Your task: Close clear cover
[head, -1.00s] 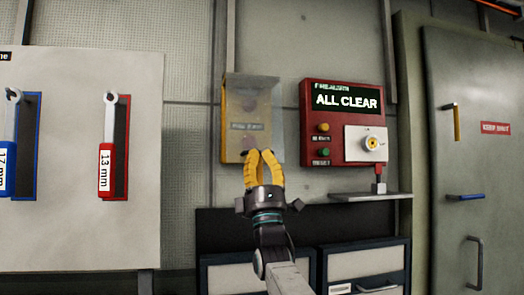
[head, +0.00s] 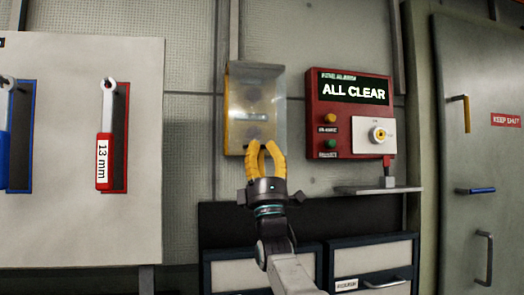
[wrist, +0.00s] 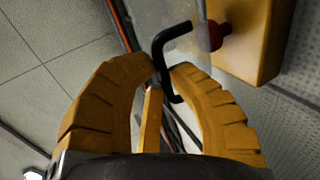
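The clear cover (head: 270,95) is a transparent panel in front of a yellow box (head: 235,135) on the wall in the head view. My gripper (head: 264,147) is at the cover's lower edge. In the wrist view, a black bent handle (wrist: 165,42) lies between the fingertips of my gripper (wrist: 165,72), which are close together. Whether they pinch it is unclear. A red button (wrist: 218,36) on the yellow box (wrist: 255,35) shows beyond the panel.
A red ALL CLEAR panel (head: 350,112) is on the wall to the right, above a small shelf (head: 375,190). Drawers (head: 365,262) stand below. A tool board (head: 65,225) with wrenches is at left, and a grey door (head: 460,70) at far right.

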